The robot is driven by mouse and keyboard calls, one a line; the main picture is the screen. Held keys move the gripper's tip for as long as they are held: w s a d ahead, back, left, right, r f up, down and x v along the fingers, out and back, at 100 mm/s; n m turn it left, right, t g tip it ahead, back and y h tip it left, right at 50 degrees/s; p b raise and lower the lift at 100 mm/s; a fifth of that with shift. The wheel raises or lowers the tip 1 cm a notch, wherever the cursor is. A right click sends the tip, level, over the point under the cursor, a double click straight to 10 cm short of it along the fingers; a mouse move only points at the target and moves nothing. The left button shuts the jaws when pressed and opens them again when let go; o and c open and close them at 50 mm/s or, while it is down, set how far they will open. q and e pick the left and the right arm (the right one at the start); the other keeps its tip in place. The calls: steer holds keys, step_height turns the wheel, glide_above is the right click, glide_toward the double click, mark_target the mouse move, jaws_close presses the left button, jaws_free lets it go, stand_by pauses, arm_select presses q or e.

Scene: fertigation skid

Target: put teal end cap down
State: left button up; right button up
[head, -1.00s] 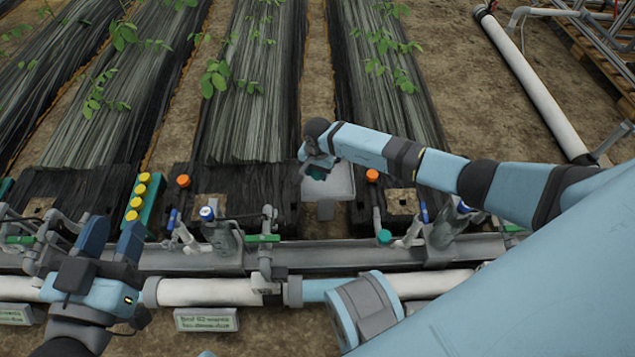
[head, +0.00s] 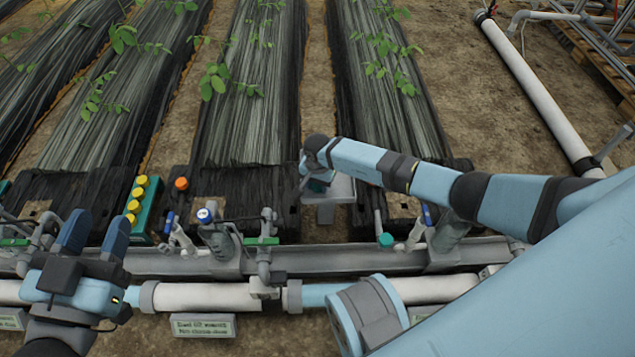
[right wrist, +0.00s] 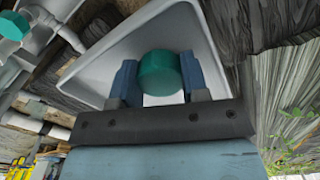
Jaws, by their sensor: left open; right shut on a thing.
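The teal end cap (right wrist: 160,76) is between the two blue fingers of my right gripper (right wrist: 159,80) in the right wrist view. My right gripper (head: 317,183) is shut on it, over the pale grey tray (head: 343,189) in the head view. The tray (right wrist: 92,68) shows behind the cap in the right wrist view; I cannot tell whether the cap touches it. My arm hides part of the tray in the head view. My left gripper (head: 94,238) is open and empty over the pipework at the left.
Another teal cap (head: 386,240) sits on the pipework right of the tray. A green block with several yellow caps (head: 140,207) and an orange cap (head: 181,184) are to the left. A grey rail (head: 330,257) and a white pipe (head: 205,297) run across the front.

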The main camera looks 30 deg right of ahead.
steer(key=o, duration=0.9)
step_height(320, 180, up, 6)
steer(key=p, duration=0.2)
steer(key=shift+p, duration=0.35)
arm_select(q)
steer(key=s+d+n+g+p, duration=0.1)
steer(key=n, duration=0.1)
steer(key=s+f+n+y+p, duration=0.1)
steer(key=shift+s+d+n+g+p, duration=0.2)
steer(key=shift+d+n+g+p, duration=0.15)
steer(key=shift+n+g, duration=0.05)
arm_select(e)
step_height(320, 180, up, 7)
arm_select(q)
steer(key=shift+r, duration=0.15)
arm_select(e)
steer(key=shift+r, duration=0.1)
